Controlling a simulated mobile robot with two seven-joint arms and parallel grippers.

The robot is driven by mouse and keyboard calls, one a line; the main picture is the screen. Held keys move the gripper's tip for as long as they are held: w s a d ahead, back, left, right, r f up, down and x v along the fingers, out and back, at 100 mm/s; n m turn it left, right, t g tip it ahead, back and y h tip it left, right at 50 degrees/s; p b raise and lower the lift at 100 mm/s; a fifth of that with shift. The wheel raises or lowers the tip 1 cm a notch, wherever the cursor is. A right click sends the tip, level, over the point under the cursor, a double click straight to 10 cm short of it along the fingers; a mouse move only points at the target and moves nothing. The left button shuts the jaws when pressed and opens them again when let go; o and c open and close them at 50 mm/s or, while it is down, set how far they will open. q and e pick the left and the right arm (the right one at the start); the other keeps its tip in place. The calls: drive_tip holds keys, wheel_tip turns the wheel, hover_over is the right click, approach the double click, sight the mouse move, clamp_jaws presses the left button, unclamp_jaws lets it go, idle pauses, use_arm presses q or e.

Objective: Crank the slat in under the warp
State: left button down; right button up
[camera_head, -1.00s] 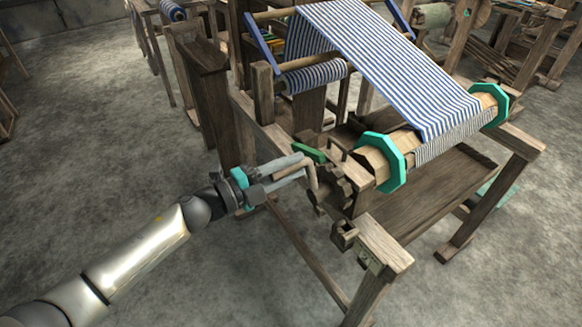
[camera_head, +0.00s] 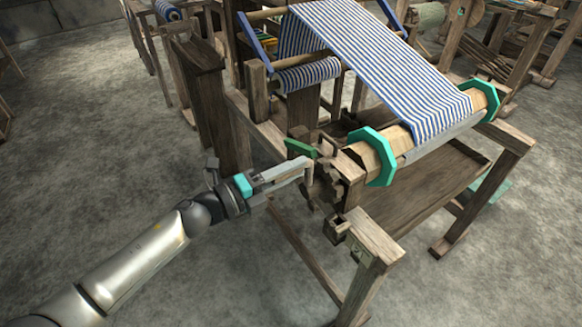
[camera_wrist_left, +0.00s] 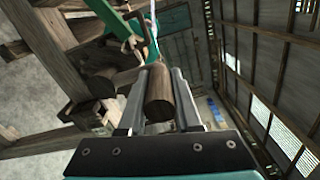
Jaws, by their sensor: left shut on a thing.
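My left gripper (camera_head: 300,171) is shut on the wooden crank handle at the near left end of the loom's roller (camera_head: 376,155). In the left wrist view the round brown handle (camera_wrist_left: 159,92) sits between the two fingers. The blue-and-white striped warp (camera_head: 385,70) runs down over the roller between two teal octagonal flanges (camera_head: 373,157). A plain greyish strip, seemingly the slat (camera_head: 446,137), lies along the front of the roller at the warp's lower edge. The roller's underside is hidden. My right gripper is not in view.
The loom's wooden front post (camera_head: 366,290) and side rail stand close to the right of my left arm. A green piece (camera_head: 299,148) sits just above the gripper. Open concrete floor (camera_head: 120,160) lies to the left.

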use_arm(q)
drive_tip(key=shift+s+d+m, duration=0.2)
drive_tip(key=shift+d+m, duration=0.05)
drive_tip(key=shift+m, duration=0.05)
idle(0.4)
drive_tip(key=c, duration=0.6)
unclamp_jaws()
drive_tip(key=shift+a, duration=0.15)
drive_tip(key=v, duration=1.5)
drive_tip(key=shift+r, duration=0.1)
